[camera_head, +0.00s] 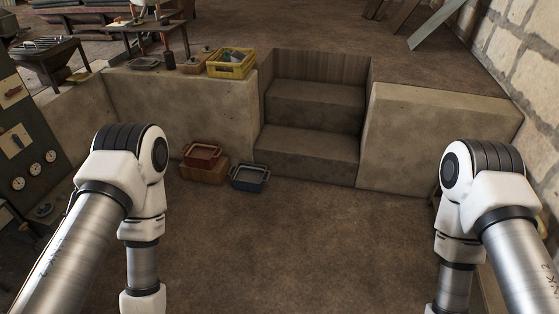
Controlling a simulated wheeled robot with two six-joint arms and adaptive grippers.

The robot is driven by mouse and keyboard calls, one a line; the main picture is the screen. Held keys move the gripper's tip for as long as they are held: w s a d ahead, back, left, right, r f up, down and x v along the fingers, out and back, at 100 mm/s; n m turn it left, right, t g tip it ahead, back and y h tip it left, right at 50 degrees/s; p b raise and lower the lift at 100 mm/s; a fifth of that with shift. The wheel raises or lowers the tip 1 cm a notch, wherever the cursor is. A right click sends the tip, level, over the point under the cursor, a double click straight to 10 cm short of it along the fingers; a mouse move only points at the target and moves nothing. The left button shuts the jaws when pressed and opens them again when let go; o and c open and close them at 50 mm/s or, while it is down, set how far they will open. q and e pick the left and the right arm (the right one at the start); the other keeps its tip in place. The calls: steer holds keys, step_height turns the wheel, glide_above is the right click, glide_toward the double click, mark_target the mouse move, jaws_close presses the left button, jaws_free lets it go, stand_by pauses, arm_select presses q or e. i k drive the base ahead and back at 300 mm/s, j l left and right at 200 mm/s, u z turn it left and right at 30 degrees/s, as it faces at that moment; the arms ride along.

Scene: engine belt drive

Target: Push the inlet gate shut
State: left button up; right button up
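I cannot make out an inlet gate in the head view. A dark panel (32,150) with round gauges and small lever plates stands at the left edge, partly cut off by the frame and by my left arm. Both of my arms reach down into the picture, the left one on the left and the right one on the right. Their lower ends run out of the bottom of the frame, so neither gripper shows.
Concrete steps (312,128) lead up to a raised floor, between low walls. A red crate (202,154) and a blue-grey crate (249,178) stand by the left wall. A yellow crate (231,66) sits on the ledge. The brown floor (300,240) between my arms is clear.

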mark_target(79, 78)
steer(key=i+l+u, duration=0.1)
steer(key=i+u, duration=0.25)
steer(key=i, duration=0.15)
steer(key=i+l+u, duration=0.2)
steer(key=i+u, duration=0.15)
steer(key=i, duration=0.15)
